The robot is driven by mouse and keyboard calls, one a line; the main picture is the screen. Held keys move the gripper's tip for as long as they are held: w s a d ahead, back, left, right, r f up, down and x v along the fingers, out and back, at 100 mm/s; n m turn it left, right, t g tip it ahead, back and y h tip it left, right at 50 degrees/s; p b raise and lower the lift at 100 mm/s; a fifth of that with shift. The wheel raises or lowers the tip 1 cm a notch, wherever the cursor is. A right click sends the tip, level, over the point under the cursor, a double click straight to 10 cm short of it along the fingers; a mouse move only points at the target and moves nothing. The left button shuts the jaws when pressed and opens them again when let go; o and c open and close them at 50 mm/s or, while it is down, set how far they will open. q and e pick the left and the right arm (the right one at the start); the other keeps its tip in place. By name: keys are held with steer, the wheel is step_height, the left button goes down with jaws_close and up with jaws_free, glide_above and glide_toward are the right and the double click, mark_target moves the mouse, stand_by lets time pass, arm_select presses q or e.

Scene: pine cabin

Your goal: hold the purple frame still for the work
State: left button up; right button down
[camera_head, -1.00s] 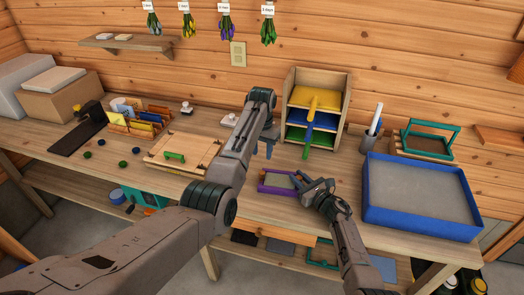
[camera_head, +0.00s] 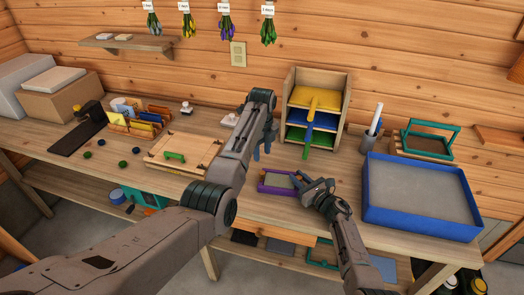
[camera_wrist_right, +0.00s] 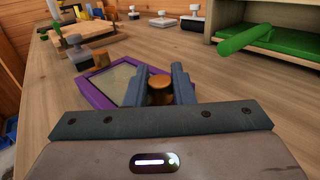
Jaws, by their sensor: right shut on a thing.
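The purple frame (camera_head: 262,187) lies on the bench with a grey mesh-like panel inside it. It also shows in the right wrist view (camera_wrist_right: 94,95), left of my fingers. My right gripper (camera_head: 302,184) is at the frame's right end. In the right wrist view its fingers (camera_wrist_right: 160,90) are shut on a brown round knob (camera_wrist_right: 159,82) at the frame's near end. A second brown knob (camera_wrist_right: 101,57) shows at the far end. My left gripper (camera_head: 262,151) hangs behind the frame, apart from it, with its two blue-grey fingers spread and nothing seen between them.
A blue-walled tray (camera_head: 420,231) stands to the right. A wooden shelf unit (camera_head: 317,78) with yellow, blue and green pieces stands behind. Bare bench (camera_head: 245,205) shows in front of the frame.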

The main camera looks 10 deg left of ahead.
mark_target(262, 172)
arm_select(q)
step_height(262, 172, down, 9)
steer(key=m, duration=0.3)
steer(key=shift+r+m, duration=0.2)
steer(key=shift+m, duration=0.1)
steer(key=shift+f, duration=0.25)
steer(key=shift+c, duration=0.7)
steer(key=c, duration=0.4)
